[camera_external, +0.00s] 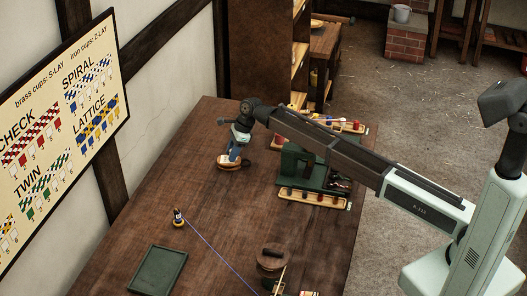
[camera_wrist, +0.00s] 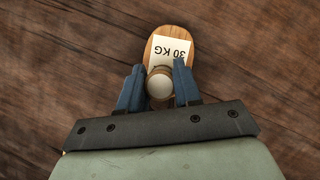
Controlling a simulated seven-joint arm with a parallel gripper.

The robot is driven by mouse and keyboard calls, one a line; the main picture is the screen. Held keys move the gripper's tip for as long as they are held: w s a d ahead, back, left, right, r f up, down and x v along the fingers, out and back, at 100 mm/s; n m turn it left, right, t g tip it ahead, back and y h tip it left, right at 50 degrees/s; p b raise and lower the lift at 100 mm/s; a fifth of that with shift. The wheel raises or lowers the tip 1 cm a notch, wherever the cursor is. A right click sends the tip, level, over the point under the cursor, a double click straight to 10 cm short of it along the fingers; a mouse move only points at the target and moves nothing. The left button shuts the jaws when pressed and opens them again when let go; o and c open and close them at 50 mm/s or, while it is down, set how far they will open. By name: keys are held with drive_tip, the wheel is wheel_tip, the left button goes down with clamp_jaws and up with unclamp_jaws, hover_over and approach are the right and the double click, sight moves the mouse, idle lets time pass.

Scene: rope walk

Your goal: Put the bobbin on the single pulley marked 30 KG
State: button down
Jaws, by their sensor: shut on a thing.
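The single pulley (camera_wrist: 182,28) lies on the table as a rounded wooden block. Its white label reads 30 KG, upside down in the wrist view. My gripper (camera_wrist: 158,85) is shut on the bobbin (camera_wrist: 159,86), whose pale round top shows between the blue fingers. The bobbin overlaps the near end of the pulley in the wrist view; whether it touches the pulley is hidden. In the external view my gripper (camera_external: 233,157) points down over the pulley (camera_external: 232,167), low above the table, and the bobbin is not clear there.
A green machine (camera_external: 300,165) stands right of my gripper, with a tray of small pieces (camera_external: 312,198) in front. The table between is clear.

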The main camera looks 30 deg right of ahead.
drive_tip(key=c, duration=0.8)
unclamp_jaws()
drive_tip(key=v, duration=1.2)
drive_tip(key=shift+r, duration=0.15)
